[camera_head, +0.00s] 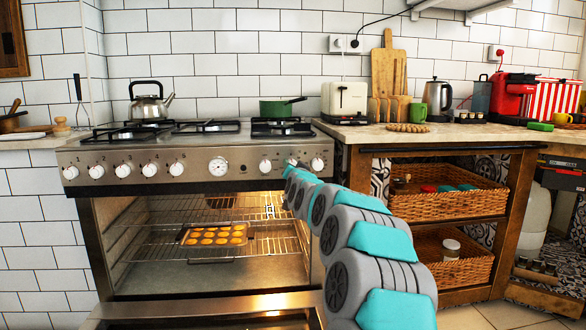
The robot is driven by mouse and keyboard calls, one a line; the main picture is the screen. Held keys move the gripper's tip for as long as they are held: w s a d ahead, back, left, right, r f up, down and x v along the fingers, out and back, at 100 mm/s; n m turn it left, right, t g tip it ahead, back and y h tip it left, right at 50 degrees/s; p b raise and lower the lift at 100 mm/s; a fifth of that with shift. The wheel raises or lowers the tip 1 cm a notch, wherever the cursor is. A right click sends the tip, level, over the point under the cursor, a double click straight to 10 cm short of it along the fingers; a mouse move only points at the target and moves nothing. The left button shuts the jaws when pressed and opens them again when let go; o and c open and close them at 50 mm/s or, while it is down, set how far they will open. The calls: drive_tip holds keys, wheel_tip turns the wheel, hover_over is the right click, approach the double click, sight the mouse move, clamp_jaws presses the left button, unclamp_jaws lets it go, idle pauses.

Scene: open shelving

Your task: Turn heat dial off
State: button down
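A steel stove (240,150) has a front panel with a row of several white-ringed dials. My gripper (299,164) is at the right part of the panel, between these two, at dial height. My arm hides most of it, so its fingers and any contact are unclear. Which dial sets the heat is not readable.
The oven door (210,312) is open and lowered at the front. A tray of round baked pieces (215,234) sits on a rack inside the lit oven. A kettle (150,102) and a green pan (277,107) stand on the hob. A wooden counter with baskets is right.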

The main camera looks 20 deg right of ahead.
drive_tip(key=shift+f, duration=0.1)
drive_tip(key=shift+c, duration=1.8)
unclamp_jaws()
drive_tip(key=v, duration=0.7)
drive_tip(key=shift+s, duration=0.4)
drive_tip(key=shift+a, duration=0.15)
